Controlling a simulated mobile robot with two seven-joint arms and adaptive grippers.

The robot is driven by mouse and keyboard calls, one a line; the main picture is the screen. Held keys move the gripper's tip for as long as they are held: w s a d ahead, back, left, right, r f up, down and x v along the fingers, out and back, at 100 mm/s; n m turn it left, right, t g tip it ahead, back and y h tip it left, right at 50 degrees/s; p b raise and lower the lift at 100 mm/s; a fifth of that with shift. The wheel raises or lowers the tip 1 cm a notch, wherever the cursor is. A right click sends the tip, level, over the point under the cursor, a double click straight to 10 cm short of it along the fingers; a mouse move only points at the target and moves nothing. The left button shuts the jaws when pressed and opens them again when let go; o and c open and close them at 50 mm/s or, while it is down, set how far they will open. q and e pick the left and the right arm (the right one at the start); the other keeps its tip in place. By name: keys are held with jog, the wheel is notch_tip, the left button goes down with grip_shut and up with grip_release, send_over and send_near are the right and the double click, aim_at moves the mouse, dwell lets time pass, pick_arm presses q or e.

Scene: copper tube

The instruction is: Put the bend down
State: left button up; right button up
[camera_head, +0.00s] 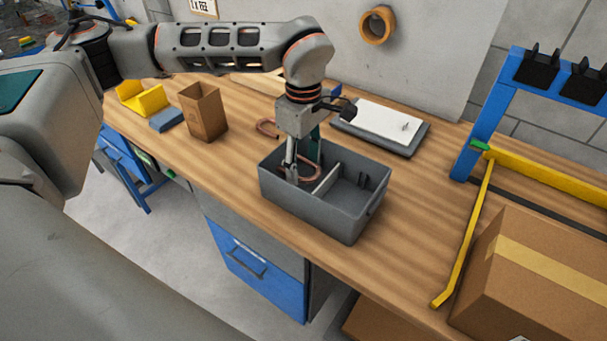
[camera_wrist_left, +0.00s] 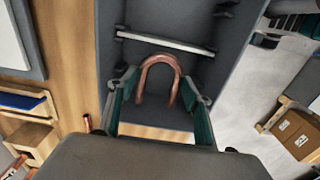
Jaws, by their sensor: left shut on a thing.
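The bend, a copper U-shaped tube (camera_wrist_left: 160,66), shows between the fingers in the left wrist view. In the head view part of it (camera_head: 312,169) shows inside the grey bin (camera_head: 318,222), in the left compartment beside the light divider (camera_head: 328,179). My left gripper (camera_head: 302,172) reaches down into that compartment and is shut on the bend. It also shows in the left wrist view (camera_wrist_left: 160,105). Whether the bend touches the bin floor I cannot tell. My right gripper is not in view.
Another copper piece (camera_head: 267,127) lies on the wooden bench behind the bin. A grey tray with a white sheet (camera_head: 385,118) is at the back. A brown open box (camera_head: 203,112) and yellow holder (camera_head: 141,98) stand left. A cardboard box (camera_head: 535,280) is at right.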

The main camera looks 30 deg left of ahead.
aim_at(304, 177)
pick_arm(q)
jog(key=shift+f, duration=2.1)
jog(key=shift+f, duration=0.2)
jog(key=o, duration=0.9)
jog(key=shift+c, duration=0.2)
notch_tip(304, 177, up, 12)
jog(key=shift+r, duration=0.2)
